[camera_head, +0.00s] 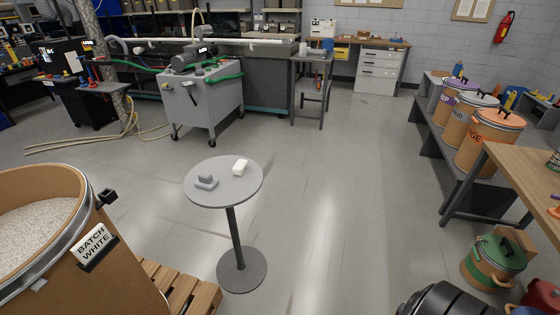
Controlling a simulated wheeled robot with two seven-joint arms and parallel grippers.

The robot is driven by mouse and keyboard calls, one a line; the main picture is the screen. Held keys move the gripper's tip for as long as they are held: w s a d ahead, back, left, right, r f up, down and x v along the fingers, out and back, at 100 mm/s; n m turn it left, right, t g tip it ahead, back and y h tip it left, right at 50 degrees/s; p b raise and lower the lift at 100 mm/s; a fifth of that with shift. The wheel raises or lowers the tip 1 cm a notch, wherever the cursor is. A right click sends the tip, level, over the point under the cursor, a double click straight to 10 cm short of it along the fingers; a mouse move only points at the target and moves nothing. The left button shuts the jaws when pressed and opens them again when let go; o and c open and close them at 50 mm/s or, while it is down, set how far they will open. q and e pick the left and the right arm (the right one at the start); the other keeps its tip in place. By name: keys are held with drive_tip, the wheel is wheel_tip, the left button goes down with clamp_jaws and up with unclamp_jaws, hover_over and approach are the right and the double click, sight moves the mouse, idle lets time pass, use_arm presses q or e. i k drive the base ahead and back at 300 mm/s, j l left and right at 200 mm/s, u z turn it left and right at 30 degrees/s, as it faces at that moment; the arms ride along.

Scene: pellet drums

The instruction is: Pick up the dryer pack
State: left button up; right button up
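A small round grey table (222,200) stands on a single post in the middle of the floor. Neither of my grippers is in view, and nothing touches the pack.
An open drum of white pellets labelled BATCH WHITE (60,240) stands at the left by a wooden pallet (180,287). A wooden-topped table (520,165) and lidded drums (489,140) line the right. A wheeled grey machine (203,103) stands behind. The floor right of the round table is clear.

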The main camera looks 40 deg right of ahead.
sight(240, 166)
drive_tip(key=z, duration=0.75)
drive_tip(key=i+l+z, duration=0.15)
drive_tip(key=i+l, duration=0.35)
drive_tip(key=l, duration=0.05)
